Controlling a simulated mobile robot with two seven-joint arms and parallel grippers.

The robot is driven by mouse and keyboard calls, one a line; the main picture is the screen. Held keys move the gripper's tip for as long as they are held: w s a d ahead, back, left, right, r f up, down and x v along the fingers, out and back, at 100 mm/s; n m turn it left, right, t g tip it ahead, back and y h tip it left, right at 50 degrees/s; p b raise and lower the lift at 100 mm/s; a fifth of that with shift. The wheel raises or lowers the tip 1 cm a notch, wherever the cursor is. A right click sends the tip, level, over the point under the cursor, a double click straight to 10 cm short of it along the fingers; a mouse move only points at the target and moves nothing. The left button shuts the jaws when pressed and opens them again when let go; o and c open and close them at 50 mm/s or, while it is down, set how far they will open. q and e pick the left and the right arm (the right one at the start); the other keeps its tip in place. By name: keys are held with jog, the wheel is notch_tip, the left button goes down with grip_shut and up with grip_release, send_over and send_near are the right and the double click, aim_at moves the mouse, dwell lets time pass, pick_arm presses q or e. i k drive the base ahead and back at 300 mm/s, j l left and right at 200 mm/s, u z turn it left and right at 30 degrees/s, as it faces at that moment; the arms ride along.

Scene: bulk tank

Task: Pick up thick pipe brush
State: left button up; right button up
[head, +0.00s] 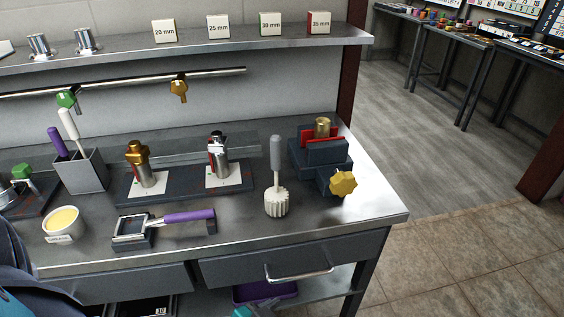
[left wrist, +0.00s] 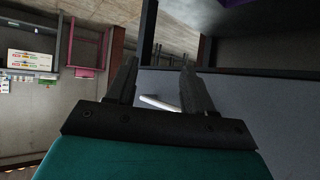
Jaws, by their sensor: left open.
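A brush with a grey handle and a thick, pale ribbed head (head: 277,203) stands head down on the steel worktop (head: 240,222), right of centre in the head view. Two thinner handles, one purple (head: 57,141) and one white (head: 68,124), lean in a grey holder (head: 84,175) at the left; their lower ends are hidden. My left gripper (left wrist: 158,76) is open in the left wrist view. A pale bar, which looks like a drawer handle (left wrist: 160,102), shows between its fingers, with no visible grip on it. My right gripper is not in view.
Right of the brush stands a dark vise (head: 325,152) with a yellow knob (head: 343,184). Left are valve fittings on a dark plate (head: 183,183) and a purple-handled tool (head: 188,216). A drawer (head: 225,270) is below. A shelf (head: 200,50) runs above the worktop.

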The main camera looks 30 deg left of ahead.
aim_at(276, 199)
jog(key=i+j+u, duration=0.1)
jog(key=u, duration=0.85)
jog(key=j, duration=0.1)
